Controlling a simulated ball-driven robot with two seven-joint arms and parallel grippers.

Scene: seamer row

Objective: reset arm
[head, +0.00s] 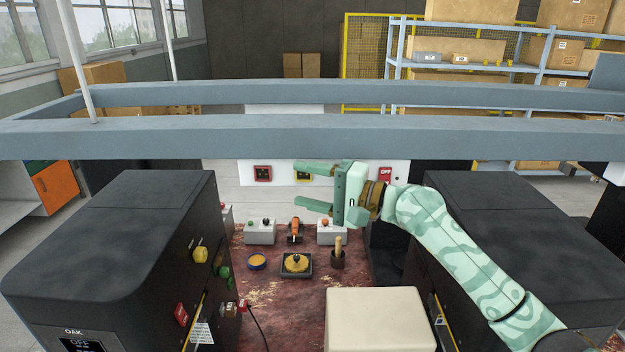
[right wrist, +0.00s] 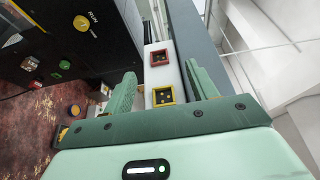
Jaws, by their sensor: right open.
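My right gripper (head: 303,185) is pale green and reaches in from the right in the head view. Its two fingers point left, spread apart, with nothing between them. It is held in the air above the red worn bench top (head: 270,318), in front of the white back panel. In the right wrist view the same open fingers (right wrist: 160,82) stand on either side of a white post with a red-framed box (right wrist: 159,57) and a yellow-framed box (right wrist: 164,96). My left gripper is not in view.
Black machines stand left (head: 110,245) and right (head: 520,215). On the bench are a yellow-topped button (head: 296,263), an orange-handled item (head: 294,230), a dark cup (head: 338,259) and grey button boxes (head: 260,232). A cream block (head: 378,318) is at the front.

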